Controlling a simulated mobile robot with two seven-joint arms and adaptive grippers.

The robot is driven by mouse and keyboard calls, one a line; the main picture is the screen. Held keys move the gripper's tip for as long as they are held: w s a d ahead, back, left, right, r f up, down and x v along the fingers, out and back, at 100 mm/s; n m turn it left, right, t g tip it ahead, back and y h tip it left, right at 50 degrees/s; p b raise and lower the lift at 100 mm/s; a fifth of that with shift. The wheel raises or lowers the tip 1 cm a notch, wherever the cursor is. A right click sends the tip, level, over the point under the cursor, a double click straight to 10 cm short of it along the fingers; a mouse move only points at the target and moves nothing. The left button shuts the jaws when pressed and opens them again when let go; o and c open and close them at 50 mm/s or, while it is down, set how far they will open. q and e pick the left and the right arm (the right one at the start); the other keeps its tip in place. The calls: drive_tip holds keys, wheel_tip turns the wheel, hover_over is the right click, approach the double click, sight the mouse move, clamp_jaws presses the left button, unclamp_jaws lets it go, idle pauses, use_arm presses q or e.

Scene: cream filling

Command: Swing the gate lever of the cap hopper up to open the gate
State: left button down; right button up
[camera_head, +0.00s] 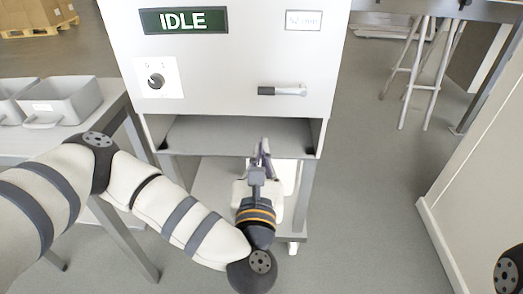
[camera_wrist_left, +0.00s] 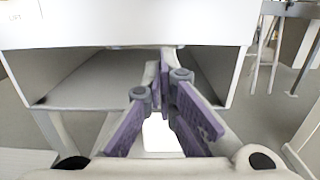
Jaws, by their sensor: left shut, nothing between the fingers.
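The cap hopper (camera_head: 225,60) is a white cabinet with an IDLE display and an open bay below its front panel. The gate lever (camera_head: 290,90) lies horizontal on the front panel, with a dark end at left and a light grey bar to the right. My left gripper (camera_head: 264,148) is shut and empty, in front of the bay and below the lever, apart from it. In the left wrist view its purple-padded fingers (camera_wrist_left: 165,75) point at the bay. The lever does not show in that view. My right gripper is out of view.
A dark knob (camera_head: 156,81) sits on the panel's left, and a "52 mm" label (camera_head: 304,20) at upper right. Grey bins (camera_head: 65,100) stand on a table at left. A pale wall or panel (camera_head: 470,150) stands at right. Floor between it and the cabinet is clear.

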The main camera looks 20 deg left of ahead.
sight(280, 91)
use_arm(q)
drive_tip(key=x, duration=0.7)
drive_tip(key=shift+w+a, duration=0.1)
drive_tip(key=shift+w, duration=0.2)
drive_tip(key=shift+w+r+p, duration=0.1)
drive_tip(key=shift+r+p, duration=0.45)
drive_tip(key=shift+r, duration=0.45)
drive_tip(key=shift+w+r+p, duration=0.15)
drive_tip(key=shift+r+p, duration=0.35)
drive_tip(key=shift+r, duration=0.5)
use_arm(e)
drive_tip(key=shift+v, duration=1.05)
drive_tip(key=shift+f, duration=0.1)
use_arm(q)
drive_tip(key=shift+a+r+m, duration=0.1)
drive_tip(key=shift+m, duration=0.2)
drive_tip(key=shift+s+r, duration=0.15)
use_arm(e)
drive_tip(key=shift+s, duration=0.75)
